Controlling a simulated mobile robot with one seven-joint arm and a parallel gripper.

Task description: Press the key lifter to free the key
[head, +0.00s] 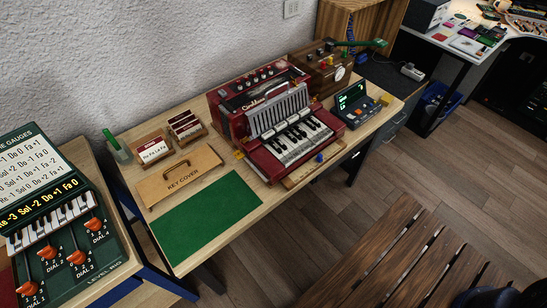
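A red accordion-like instrument (258,95) with a black and white keyboard (297,138) stands on the wooden table. A row of grey levers or bars (280,108) and a row of small white blocks run behind its keys. A small blue knob-like piece (319,157) is at the keyboard's front right, and a small yellow piece (239,154) is at its left. I cannot tell which part is the key lifter or whether a key is stuck. A wooden board marked KEY COVER (180,180) lies left of the instrument. My gripper is not in view.
A green mat (208,222) lies bare at the table's front left. Card boxes (152,148) and a green holder (117,146) stand behind. A dark device with a green display (352,97) is right of the instrument. A dial panel (62,240) is far left. A slatted bench (390,255) stands in front.

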